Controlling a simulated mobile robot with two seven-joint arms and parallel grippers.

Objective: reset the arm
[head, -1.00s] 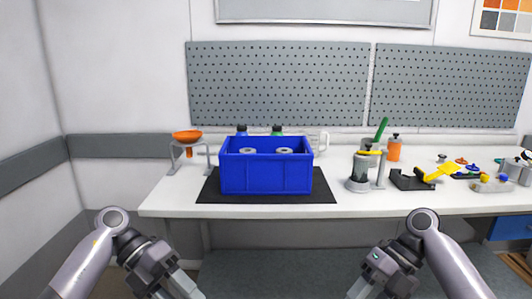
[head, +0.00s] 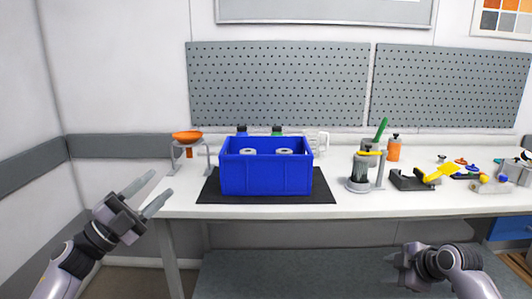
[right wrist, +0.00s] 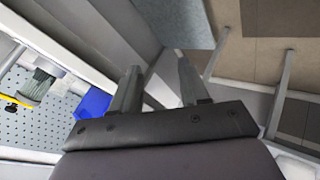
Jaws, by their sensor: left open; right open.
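My left gripper (head: 147,193) is at the left of the head view, near the table's front left corner. Its two fingers are spread apart with nothing between them. My right gripper (head: 391,270) is low at the right of the head view, in front of and below the table edge; its fingers are hard to make out there. In the right wrist view my right gripper (right wrist: 158,85) shows two separated fingers with nothing between them.
A blue crate (head: 266,178) with several containers inside stands on a black mat (head: 322,191) on the white table (head: 190,208). An orange funnel (head: 187,136) on a stand is left of it. An agitator stand (head: 358,185) and a yellow-handled tool (head: 440,172) are right.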

